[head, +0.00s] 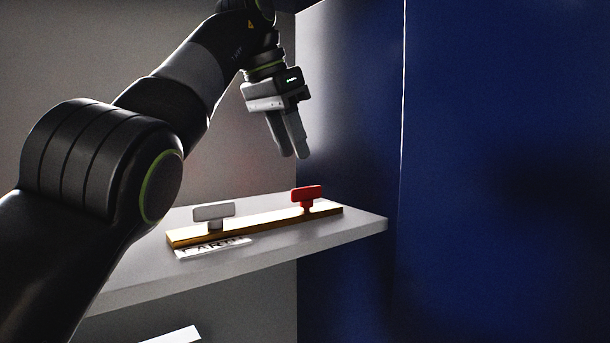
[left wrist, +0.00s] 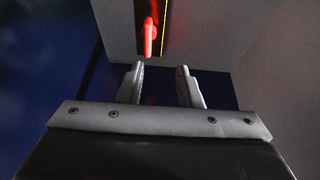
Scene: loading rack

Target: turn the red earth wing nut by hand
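The red wing nut (head: 307,197) stands upright on a brass bar (head: 262,222) on a grey shelf (head: 345,228). A grey-white wing nut (head: 214,212) stands on the same bar to its left. My left gripper (head: 294,155) is above the red wing nut, pointing down, apart from it and empty. In the left wrist view the gripper's two fingers (left wrist: 160,80) are spread with a gap between them. The red wing nut (left wrist: 149,36) shows beyond the fingertips, a little left of the gap's middle. My right gripper is not in view.
A label (head: 212,247) with partly readable lettering lies at the shelf's front, below the grey-white nut. A dark blue panel (head: 500,170) rises close to the shelf's right end. A pale wall (head: 225,150) stands behind. The space above the bar is clear.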

